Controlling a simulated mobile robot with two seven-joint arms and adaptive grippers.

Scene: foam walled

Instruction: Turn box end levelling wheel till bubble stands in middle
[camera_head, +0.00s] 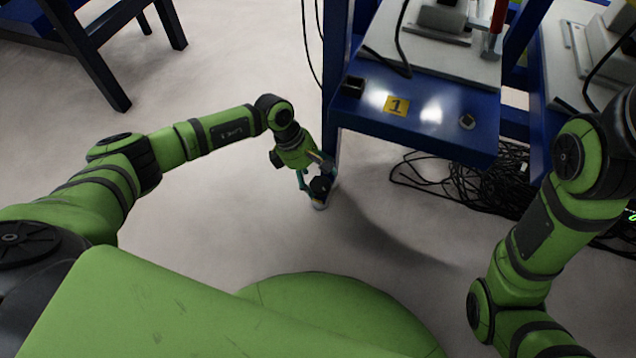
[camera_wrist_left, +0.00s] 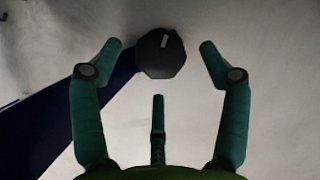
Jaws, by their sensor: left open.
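The levelling wheel is a dark, many-sided knob (camera_wrist_left: 160,56) with a short pale mark on its face, beside the blue leg in the left wrist view. In the head view the dark wheel (camera_head: 320,187) is low by the foot of the blue table's near leg. My left gripper (camera_head: 316,181) points down at it, teal fingers open. In the left wrist view the wheel lies between the two upper fingertips, with visible gaps on both sides; the third finger is below it. A small round fitting (camera_head: 467,121) sits on the blue table; no bubble can be made out. My right gripper is out of view.
The blue table (camera_head: 440,135) carries a yellow label "1" (camera_head: 396,106), a dark box (camera_head: 353,86) and pale equipment. Black cables (camera_head: 465,185) lie heaped beneath it. Another blue table stands at upper left. Pale floor (camera_head: 225,70) is clear around the left arm.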

